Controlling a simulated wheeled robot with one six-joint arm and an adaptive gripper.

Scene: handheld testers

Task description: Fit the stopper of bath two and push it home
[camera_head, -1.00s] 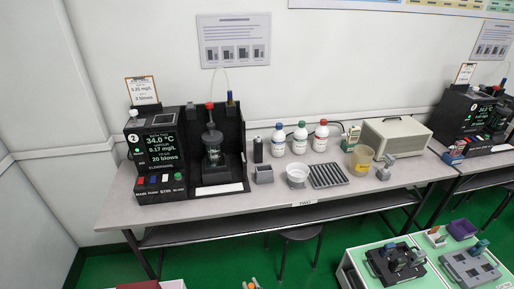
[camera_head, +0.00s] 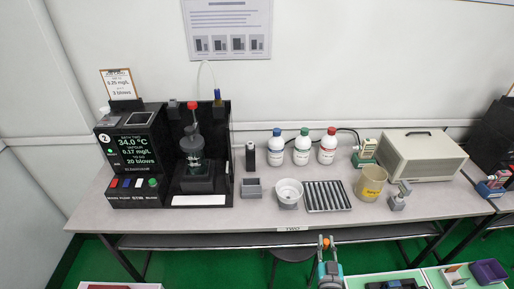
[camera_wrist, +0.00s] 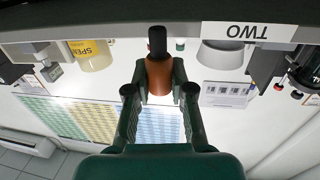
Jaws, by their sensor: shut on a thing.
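Bath two (camera_head: 133,155) is the black unit at the left of the bench, with a lit screen and a "2" mark. A grey vessel (camera_head: 193,143) stands in its open bay, with a red-topped piece (camera_head: 192,106) above it. My gripper (camera_head: 327,256) is in front of the bench, well to the right of the bath and apart from it. In the wrist view my gripper (camera_wrist: 159,85) is shut on an orange-brown tapered stopper (camera_wrist: 159,76) with a black end. The vessel's mouth is too small to make out.
A small grey box (camera_head: 251,189), a white bowl (camera_head: 289,191), a ribbed rack (camera_head: 327,196) and a yellow beaker (camera_head: 370,184) stand on the bench (camera_head: 230,218). Three capped bottles (camera_head: 302,150) stand behind. The bench's front edge lies between my gripper and these things.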

